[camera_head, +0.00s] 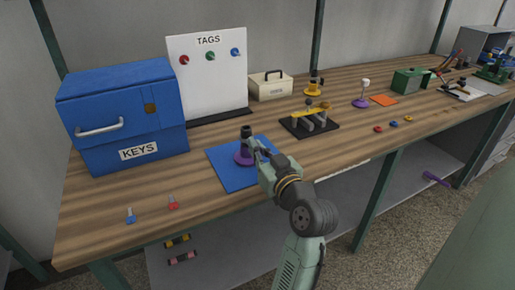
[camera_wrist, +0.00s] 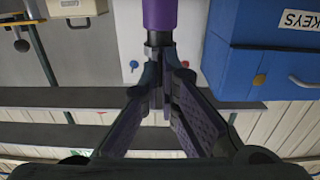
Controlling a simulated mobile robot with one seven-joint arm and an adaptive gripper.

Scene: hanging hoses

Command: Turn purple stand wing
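The purple stand (camera_head: 242,158) stands upright on a blue mat (camera_head: 226,173), with a dark top (camera_head: 246,131). In the wrist view its purple column (camera_wrist: 159,14) comes in from the top edge, ending in a grey and dark fitting (camera_wrist: 158,38). My gripper (camera_head: 257,149) reaches the stand from its right side. In the wrist view my gripper's fingers (camera_wrist: 165,75) come close together at the fitting and look shut on the wing. The wing itself is mostly hidden between the fingertips.
A blue KEYS box (camera_head: 122,115) stands left of the mat, with a white TAGS board (camera_head: 207,80) behind. Another stand with a purple base (camera_head: 361,102) is further right. Red and blue pins lie front left.

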